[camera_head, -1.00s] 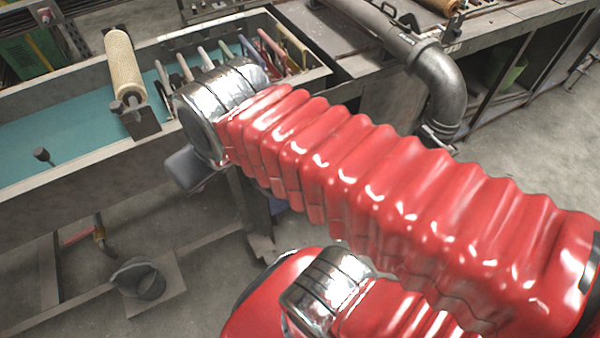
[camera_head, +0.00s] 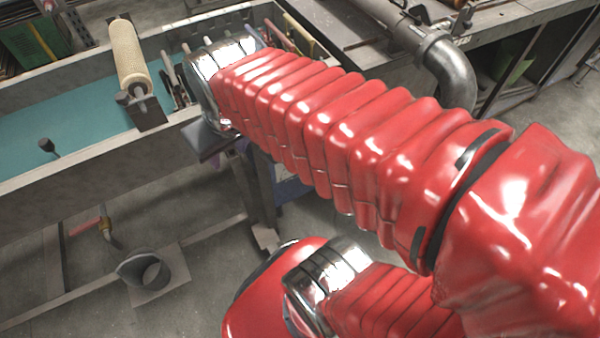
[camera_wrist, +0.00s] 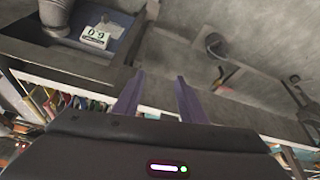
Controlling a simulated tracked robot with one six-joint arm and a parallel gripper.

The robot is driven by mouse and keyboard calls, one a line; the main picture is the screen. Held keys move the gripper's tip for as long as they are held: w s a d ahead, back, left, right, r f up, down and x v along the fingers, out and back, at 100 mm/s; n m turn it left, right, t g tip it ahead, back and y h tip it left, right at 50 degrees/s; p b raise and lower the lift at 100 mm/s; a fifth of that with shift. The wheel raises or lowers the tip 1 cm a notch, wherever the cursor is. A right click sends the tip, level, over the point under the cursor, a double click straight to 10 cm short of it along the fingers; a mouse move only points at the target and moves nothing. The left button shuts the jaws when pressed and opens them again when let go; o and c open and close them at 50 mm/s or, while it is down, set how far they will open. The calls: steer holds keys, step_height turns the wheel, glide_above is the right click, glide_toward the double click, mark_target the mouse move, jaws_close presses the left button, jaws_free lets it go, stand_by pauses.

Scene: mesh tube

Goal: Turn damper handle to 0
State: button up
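My gripper (camera_wrist: 157,86) shows in the wrist view as two purple fingers standing apart, with nothing seen between them. I cannot tell whether this fitting is the damper handle, and no handle setting can be read. A white block marked "09" (camera_wrist: 97,36) shows beyond the fingers in the wrist view, apart from them, close to a grey pipe (camera_wrist: 56,12).
A long trough (camera_head: 55,180) with a teal bed and a pale roller (camera_head: 130,55) fills the left. Below it are a bucket (camera_head: 143,270) and a valve with a red handle (camera_head: 84,228). Open floor lies at the lower left and far right.

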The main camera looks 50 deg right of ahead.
steer(key=w+d+f+m+g+h, duration=0.1)
steer(key=w+d+f, duration=0.2)
steer(key=d+f, duration=0.9)
steer(key=w+d+f+m, duration=0.1)
steer(key=w+d+f, duration=0.1)
steer(key=d+f, duration=0.95)
steer(key=w+d+f+m+g+h, duration=0.1)
steer(key=w+d+f, duration=0.2)
steer(key=d+f, duration=0.85)
steer(key=s+f+t, duration=0.3)
steer(key=f, duration=1.1)
steer(key=s+f+t, duration=0.3)
steer(key=f+t, duration=0.1)
steer(key=f, duration=0.9)
steer(key=s+a+r+t+h, duration=0.1)
steer(key=a+r+t+h, duration=0.1)
steer(key=a+r+t, duration=0.2)
steer(key=a+t, duration=0.1)
steer(key=t, duration=0.2)
steer(key=shift+s+t+h, duration=0.3)
steer(key=shift+t, duration=0.1)
steer(key=shift+w+f, duration=0.1)
